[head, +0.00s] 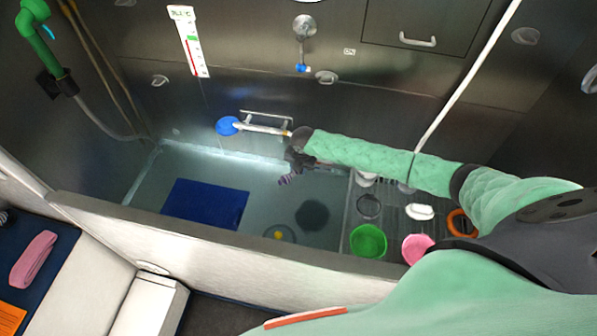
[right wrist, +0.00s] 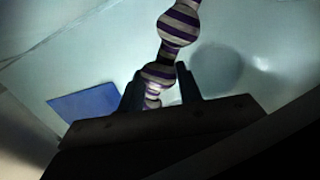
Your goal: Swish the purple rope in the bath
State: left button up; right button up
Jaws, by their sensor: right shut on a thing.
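The purple rope (right wrist: 160,75) is striped purple and white with knots or bulges along it, seen in the right wrist view. My right gripper (right wrist: 160,88) is shut on it, with the fingers on either side of a bulge. In the head view, the rope (head: 288,179) hangs just below my right gripper (head: 298,160), over the bath (head: 150,200). The bath holds clear water with a blue mat (head: 205,203) on the left. I cannot tell whether the rope's end touches the water. My left gripper is not in view.
A rack at the bath's right end holds a green bowl (head: 368,241), a pink cup (head: 416,247), a white soap-like piece (head: 419,212) and an orange ring (head: 461,223). A yellow-centred round thing (head: 278,234) lies near the front wall. A blue-headed brush (head: 228,126) is at the back wall.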

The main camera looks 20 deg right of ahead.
notch_tip(320, 180, up, 13)
dwell(0.8)
dwell(0.4)
